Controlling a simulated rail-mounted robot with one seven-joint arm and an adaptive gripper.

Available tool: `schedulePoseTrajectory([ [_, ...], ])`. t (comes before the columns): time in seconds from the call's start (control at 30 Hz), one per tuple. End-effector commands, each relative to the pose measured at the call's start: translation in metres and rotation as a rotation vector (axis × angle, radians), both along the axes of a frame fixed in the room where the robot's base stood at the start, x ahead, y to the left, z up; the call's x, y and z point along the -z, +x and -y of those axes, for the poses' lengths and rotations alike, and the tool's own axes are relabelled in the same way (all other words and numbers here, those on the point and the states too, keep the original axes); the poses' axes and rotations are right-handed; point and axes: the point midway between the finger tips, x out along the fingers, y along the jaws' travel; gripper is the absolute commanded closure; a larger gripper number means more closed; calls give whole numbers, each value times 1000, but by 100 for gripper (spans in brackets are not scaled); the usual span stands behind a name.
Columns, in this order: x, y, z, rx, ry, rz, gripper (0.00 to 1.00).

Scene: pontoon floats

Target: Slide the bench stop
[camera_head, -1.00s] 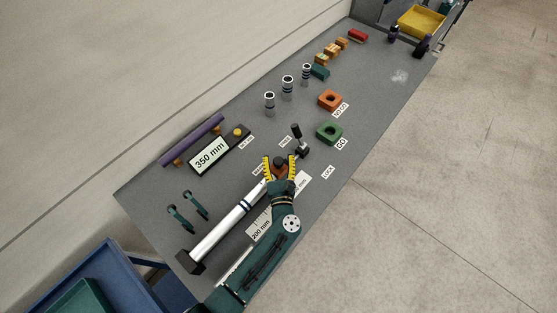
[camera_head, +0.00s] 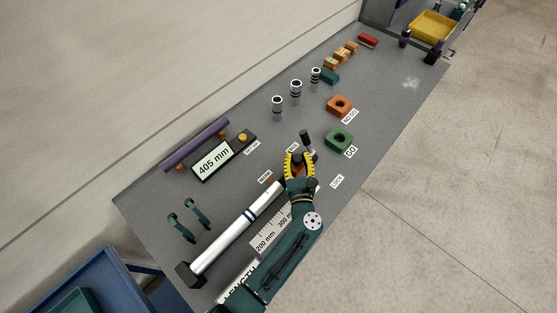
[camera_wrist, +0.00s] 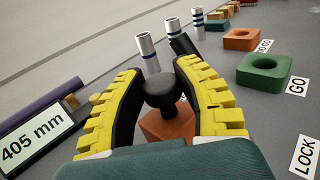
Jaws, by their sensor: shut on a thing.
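The bench stop is an orange block with a round black knob, seen clearly between the fingers in the wrist view (camera_wrist: 168,128). My gripper (camera_head: 300,163) has its yellow ridged fingers closed around the knob, and they also show in the wrist view (camera_wrist: 165,85). In the head view the fingers largely hide the stop. A scale (camera_head: 272,232) marked 200 mm and 300 mm runs beside a silver tube (camera_head: 235,236). The tube's far end is near the stop; I cannot tell whether they touch. The display (camera_head: 214,161) reads 405 mm.
A black lever (camera_head: 306,139) stands just beyond my gripper. Green (camera_head: 339,139) and orange (camera_head: 339,105) ring blocks lie farther along the bench, with several upright cylinders to their left. A LOCK label (camera_head: 337,181) lies right of my gripper on clear bench.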

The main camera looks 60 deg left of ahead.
Motion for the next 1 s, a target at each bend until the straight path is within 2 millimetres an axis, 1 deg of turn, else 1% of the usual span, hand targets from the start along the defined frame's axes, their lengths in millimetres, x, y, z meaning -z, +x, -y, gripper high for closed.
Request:
schedulePoseTrajectory([
  [0.2,0,-2,-1,-4,0,-2,100],
  [0.23,0,-2,-1,-4,0,-2,61],
  [0.33,0,-2,-1,-4,0,-2,41],
  [0.37,0,-2,-1,-4,0,-2,38],
  [0.63,0,-2,-1,-4,0,-1,38],
  [0.73,1,-5,7,-3,-1,-3,38],
  [0.87,1,-16,30,0,-1,-3,38],
  [1.0,1,-32,63,1,-2,-3,38],
])
